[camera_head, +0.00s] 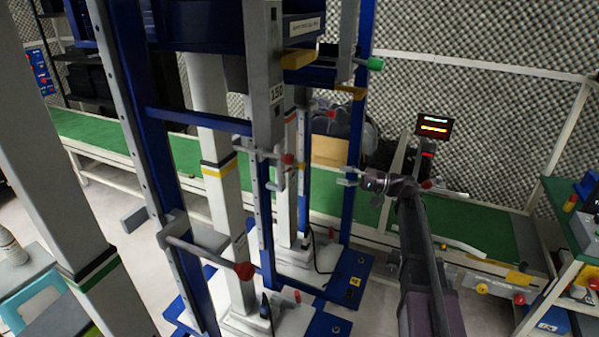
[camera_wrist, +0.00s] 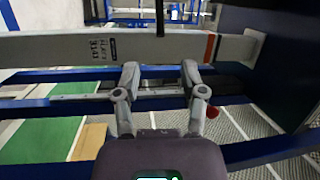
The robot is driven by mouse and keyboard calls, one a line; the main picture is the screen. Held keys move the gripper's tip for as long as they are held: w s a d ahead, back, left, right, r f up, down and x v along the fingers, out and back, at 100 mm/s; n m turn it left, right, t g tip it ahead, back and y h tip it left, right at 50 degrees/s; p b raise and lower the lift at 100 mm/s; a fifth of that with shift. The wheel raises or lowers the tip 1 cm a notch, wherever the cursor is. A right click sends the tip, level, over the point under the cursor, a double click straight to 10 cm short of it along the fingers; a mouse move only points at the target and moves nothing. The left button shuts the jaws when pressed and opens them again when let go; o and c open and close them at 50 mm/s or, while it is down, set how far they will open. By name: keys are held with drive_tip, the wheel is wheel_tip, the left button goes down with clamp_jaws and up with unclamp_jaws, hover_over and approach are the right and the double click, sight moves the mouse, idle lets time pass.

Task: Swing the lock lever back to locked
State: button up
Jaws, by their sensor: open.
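My gripper (camera_head: 348,176) is open and empty beside the blue post at the right of the lift frame, its fingers pointing left. In the wrist view, my gripper (camera_wrist: 160,74) has its two fingers apart with nothing between them. A grey lever with a red ball knob (camera_head: 243,270) sticks out low at the front left post. A smaller lever with a red knob (camera_head: 288,158) sits on the grey column, left of my gripper. In the wrist view a red knob (camera_wrist: 212,112) shows beside the right finger, partly hidden. I cannot tell which lever is the lock.
Blue posts (camera_head: 357,130) and a grey labelled column (camera_head: 263,80) stand close to my gripper. A handle with a green end (camera_head: 375,64) is above it. A green-topped conveyor (camera_head: 470,220) runs behind. A small screen (camera_head: 434,127) stands at the right.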

drive_tip(key=shift+a, duration=0.15)
drive_tip(key=a, duration=0.4)
drive_tip(key=a+r+p, duration=0.1)
drive_tip(key=a, duration=0.4)
drive_tip(key=w+a+r+p, duration=0.1)
drive_tip(key=a, duration=0.3)
drive_tip(key=shift+a, duration=0.2)
clamp_jaws()
